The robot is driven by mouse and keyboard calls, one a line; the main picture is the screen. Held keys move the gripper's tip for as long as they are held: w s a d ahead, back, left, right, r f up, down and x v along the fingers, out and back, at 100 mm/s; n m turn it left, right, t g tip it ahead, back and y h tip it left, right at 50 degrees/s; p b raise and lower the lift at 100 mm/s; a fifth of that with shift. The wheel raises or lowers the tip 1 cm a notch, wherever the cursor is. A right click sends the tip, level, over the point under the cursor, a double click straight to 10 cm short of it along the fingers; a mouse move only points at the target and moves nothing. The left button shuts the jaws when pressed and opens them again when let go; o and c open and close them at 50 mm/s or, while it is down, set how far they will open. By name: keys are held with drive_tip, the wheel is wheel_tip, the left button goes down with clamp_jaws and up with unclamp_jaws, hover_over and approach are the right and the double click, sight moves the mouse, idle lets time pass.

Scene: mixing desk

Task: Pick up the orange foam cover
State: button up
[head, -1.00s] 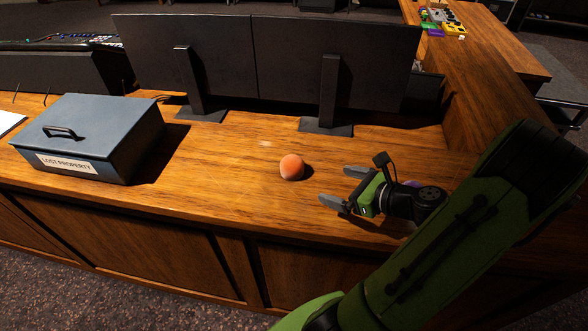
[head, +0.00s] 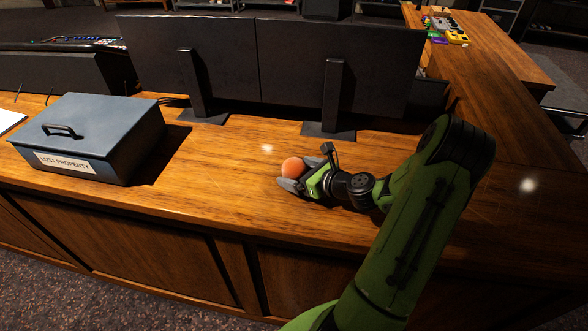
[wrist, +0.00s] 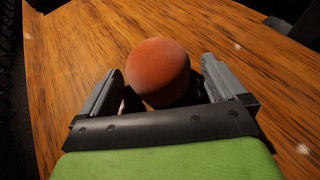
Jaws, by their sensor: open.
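The orange foam cover (head: 293,168) is a small rounded piece on the wooden desk, in front of the monitors. In the wrist view the orange foam cover (wrist: 159,72) lies between the two fingers, its far part reaching past the fingertips. My gripper (head: 300,178) is open around it, one finger on each side. In the wrist view my gripper (wrist: 158,80) shows a small gap on the right of the cover and a gap on the left. The cover's underside is hidden.
A blue-grey box (head: 95,125) labelled "LOST PROPERTY" stands at the left of the desk (head: 215,190). Two black monitors (head: 270,60) on stands are behind the cover. Small coloured items (head: 445,28) lie far right. The desk between box and cover is clear.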

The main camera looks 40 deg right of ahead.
drive_tip(key=shift+s, duration=0.15)
drive_tip(key=shift+c, duration=0.4)
drive_tip(key=c, duration=1)
drive_tip(key=shift+r, duration=0.15)
